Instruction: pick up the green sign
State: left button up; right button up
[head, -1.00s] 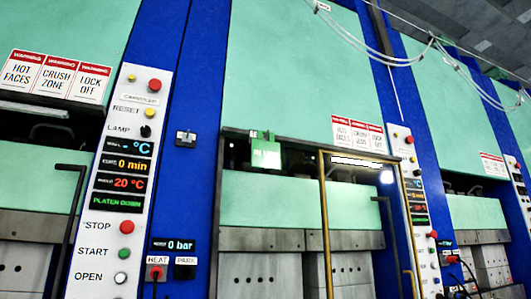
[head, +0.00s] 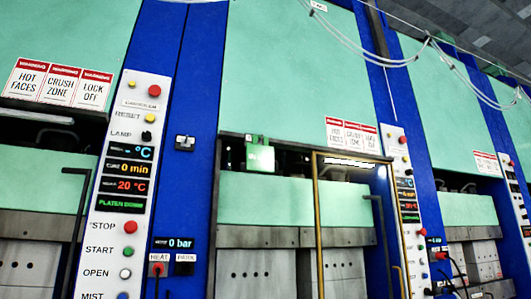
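The green sign (head: 260,158) is a small bright green plate with faint white lettering too small to read. It hangs from the top edge of the middle press opening, near its left corner, held by small dark clips or hooks. Neither of my grippers shows in the head view.
A white control panel (head: 125,200) with buttons and displays stands left of the middle press. A brass-coloured rail frame (head: 317,220) stands in front of the press opening, right of the sign. A second panel (head: 405,200) stands further right. Cables (head: 440,55) hang at the upper right.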

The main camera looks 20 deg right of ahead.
aim_at(259, 158)
jog(key=u, duration=1.05)
jog(key=k, duration=0.1)
jog(key=z, duration=1.95)
jog(key=i, duration=0.75)
jog(key=u, duration=0.75)
jog(key=i, duration=0.5)
jog(key=u, duration=0.6)
